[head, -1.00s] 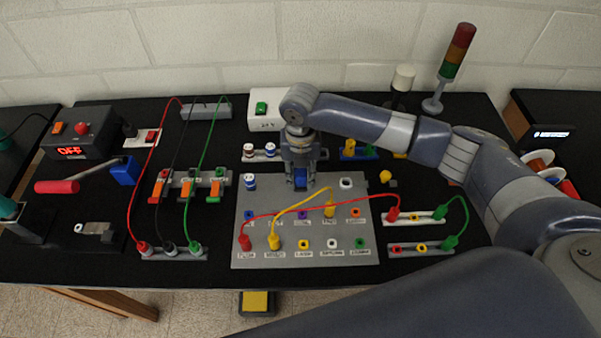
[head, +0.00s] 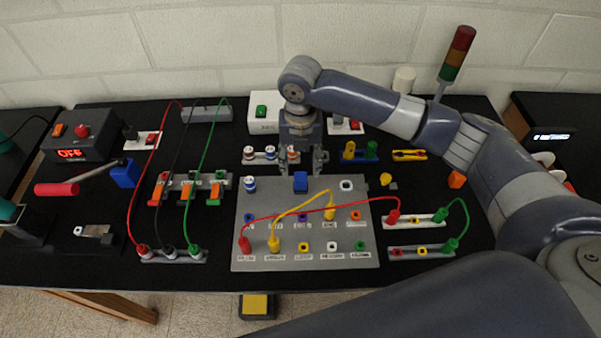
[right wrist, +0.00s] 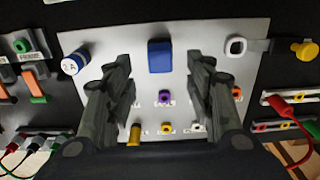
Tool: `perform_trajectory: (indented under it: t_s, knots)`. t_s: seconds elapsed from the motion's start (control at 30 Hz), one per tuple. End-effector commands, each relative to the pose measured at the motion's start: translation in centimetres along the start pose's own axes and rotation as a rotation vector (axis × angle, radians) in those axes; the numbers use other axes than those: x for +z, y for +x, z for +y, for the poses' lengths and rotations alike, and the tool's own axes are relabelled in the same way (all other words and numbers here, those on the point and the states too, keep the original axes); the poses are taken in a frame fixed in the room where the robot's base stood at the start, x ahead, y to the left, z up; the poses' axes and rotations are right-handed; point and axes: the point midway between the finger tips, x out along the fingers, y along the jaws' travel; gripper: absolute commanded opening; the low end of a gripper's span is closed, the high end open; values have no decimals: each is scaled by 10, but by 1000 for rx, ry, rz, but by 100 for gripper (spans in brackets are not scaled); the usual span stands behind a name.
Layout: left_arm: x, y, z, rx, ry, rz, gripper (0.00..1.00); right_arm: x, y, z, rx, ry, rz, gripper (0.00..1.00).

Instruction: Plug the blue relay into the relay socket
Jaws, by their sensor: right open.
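The blue relay (head: 300,182) stands at the top middle of the grey panel (head: 273,186), between a blue-and-white fuse and a white square socket. It shows in the right wrist view (right wrist: 159,56) too. The relay covers whatever is under it, so the relay socket is hidden. My right gripper (head: 302,168) is open and empty just behind and above the relay, apart from it. In the right wrist view its two fingers (right wrist: 160,75) are spread wide on either side. At the left edge a small part of my left arm shows, and its gripper cannot be made out clearly.
The blue-and-white fuse (head: 249,184) and the white square socket (head: 346,185) flank the relay. Red and yellow cables (head: 299,200) arch over the panel's lower half. A white box (head: 263,113) and a fuse strip stand behind. A red-green-orange stack light (head: 457,52) stands at back right.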

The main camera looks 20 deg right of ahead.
Motion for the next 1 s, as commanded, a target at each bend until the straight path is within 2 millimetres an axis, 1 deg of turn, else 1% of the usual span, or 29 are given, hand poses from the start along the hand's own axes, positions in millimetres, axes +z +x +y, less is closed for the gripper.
perform_trajectory:
  t_s: [0.03,0.13,0.2,0.33,0.47,1.0]
  knots:
    - [0,0,0,0,0,0,40,1,-12,0,2,-1,-3,49]
    - [0,0,0,1,0,0,40,1,-30,0,1,-1,-3,49]
    - [0,0,1,1,0,0,40,0,-39,0,1,0,-1,49]
    - [0,0,1,1,0,1,40,0,-51,0,0,1,0,49]
    - [0,0,1,1,0,1,40,0,-54,0,0,0,1,49]
    - [0,0,1,1,0,0,40,0,-54,0,0,-1,1,49]
